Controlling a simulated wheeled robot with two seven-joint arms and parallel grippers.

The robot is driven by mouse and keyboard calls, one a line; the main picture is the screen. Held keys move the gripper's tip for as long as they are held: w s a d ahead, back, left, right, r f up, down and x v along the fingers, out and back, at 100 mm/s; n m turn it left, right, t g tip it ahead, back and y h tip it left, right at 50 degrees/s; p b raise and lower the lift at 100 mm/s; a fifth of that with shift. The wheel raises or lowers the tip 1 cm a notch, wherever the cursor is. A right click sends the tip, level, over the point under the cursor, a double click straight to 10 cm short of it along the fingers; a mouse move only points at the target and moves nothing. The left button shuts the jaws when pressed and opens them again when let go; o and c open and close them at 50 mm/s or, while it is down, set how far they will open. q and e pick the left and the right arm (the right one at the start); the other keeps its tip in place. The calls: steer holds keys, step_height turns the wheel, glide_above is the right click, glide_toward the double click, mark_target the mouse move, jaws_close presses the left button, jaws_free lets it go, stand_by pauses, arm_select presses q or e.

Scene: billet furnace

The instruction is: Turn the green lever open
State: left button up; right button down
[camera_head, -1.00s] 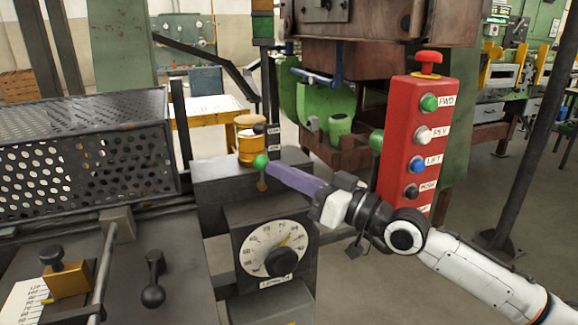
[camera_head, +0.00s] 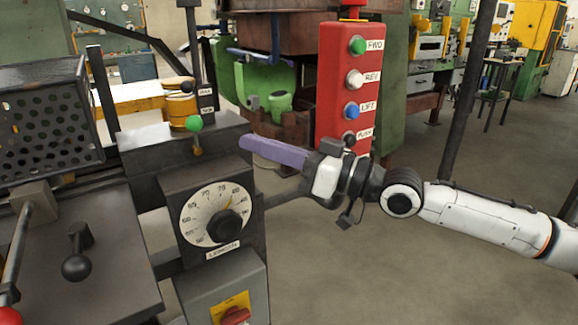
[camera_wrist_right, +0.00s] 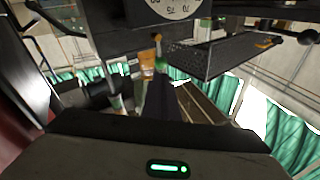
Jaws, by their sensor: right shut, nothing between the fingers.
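The green lever (camera_head: 193,123) is a small green ball knob on a short brass stem, on the dark machine block above the dial. The stem hangs below the ball and leans slightly. My right gripper (camera_head: 246,142), with long purple fingers, is shut and empty. Its tips point left toward the lever and stand to the right of the knob, with a visible gap in the head view. In the right wrist view the green knob (camera_wrist_right: 160,64) shows just beyond the dark fingers (camera_wrist_right: 160,98). My left gripper is not in view.
A round dial (camera_head: 215,213) sits below the lever, with a red knob (camera_head: 235,316) lower down. A red push-button box (camera_head: 347,90) hangs behind my right gripper. A perforated guard (camera_head: 45,115) is at the left. Floor to the right is open.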

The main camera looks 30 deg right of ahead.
steer(key=shift+b+v, duration=0.45)
steer(key=shift+v, duration=2.25)
